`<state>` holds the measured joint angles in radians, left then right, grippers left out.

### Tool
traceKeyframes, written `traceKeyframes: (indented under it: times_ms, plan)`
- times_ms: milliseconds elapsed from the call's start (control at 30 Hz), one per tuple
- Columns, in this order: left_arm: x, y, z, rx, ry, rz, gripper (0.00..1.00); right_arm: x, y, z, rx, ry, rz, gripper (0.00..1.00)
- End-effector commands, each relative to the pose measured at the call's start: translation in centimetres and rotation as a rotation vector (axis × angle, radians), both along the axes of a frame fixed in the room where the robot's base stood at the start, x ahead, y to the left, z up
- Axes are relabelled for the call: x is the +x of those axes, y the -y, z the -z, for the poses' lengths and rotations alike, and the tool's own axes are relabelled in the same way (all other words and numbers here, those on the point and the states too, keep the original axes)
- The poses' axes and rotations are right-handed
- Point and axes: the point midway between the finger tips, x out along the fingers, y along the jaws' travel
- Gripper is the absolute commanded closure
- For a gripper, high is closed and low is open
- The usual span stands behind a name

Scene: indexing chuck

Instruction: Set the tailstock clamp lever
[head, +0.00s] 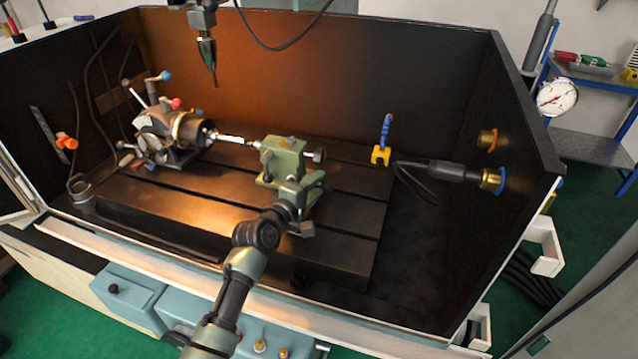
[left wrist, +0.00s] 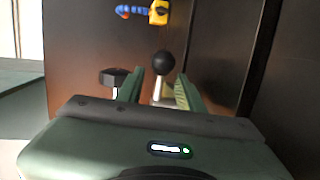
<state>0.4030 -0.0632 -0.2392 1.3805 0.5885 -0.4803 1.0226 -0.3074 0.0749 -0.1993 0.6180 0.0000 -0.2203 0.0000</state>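The green tailstock (head: 283,160) stands on the dark slotted table, facing the chuck unit (head: 172,132), with a bright slim workpiece (head: 232,139) between them. My left gripper (head: 304,190) is at the tailstock's near side and hides part of it. In the left wrist view, the clamp lever (left wrist: 163,64) shows as a black ball on a short pale shaft. The two green fingers (left wrist: 160,85) stand either side of the shaft with a gap between them; I cannot tell whether one touches it. The ball lies just beyond the fingertips. My right gripper is not in view.
A tool head (head: 206,55) hangs above the table at the back. A blue hose on a yellow base (head: 380,154) and a dark cylinder with a brass end (head: 455,172) are on the right. Dark walls enclose the back and sides. The table's front is clear.

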Motion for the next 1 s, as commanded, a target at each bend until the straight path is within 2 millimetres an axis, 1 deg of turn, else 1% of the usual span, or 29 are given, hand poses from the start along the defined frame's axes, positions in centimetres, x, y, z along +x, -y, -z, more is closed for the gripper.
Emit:
traceKeyframes:
  times_ms: [33,100,200,467,500,567,600,633,1000]
  plan:
    - [0.5,0.3,0.2,0.0,-0.001,0.001,0.63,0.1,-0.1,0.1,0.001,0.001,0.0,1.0]
    - [1.0,0.6,0.3,0.0,-0.001,0.0,0.63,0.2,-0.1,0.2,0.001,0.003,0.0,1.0]
    - [1.4,0.8,0.3,0.0,0.0,-0.001,0.63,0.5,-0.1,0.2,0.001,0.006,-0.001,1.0]
    - [1.5,0.8,0.4,0.001,-0.001,-0.001,0.63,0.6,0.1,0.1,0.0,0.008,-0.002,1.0]
    - [1.5,0.8,0.4,0.001,-0.001,-0.001,0.68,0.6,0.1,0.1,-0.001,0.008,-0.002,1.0]
    - [1.5,0.8,0.4,0.001,-0.001,-0.001,0.85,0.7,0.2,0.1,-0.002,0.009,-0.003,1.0]
    - [1.5,0.8,0.4,0.001,-0.001,-0.001,0.96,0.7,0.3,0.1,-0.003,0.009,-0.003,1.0]
    - [1.5,0.8,0.4,0.001,-0.001,-0.001,1.0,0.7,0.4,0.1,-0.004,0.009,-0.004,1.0]
    - [1.5,0.9,0.5,0.001,-0.003,0.001,1.0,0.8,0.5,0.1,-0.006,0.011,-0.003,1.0]
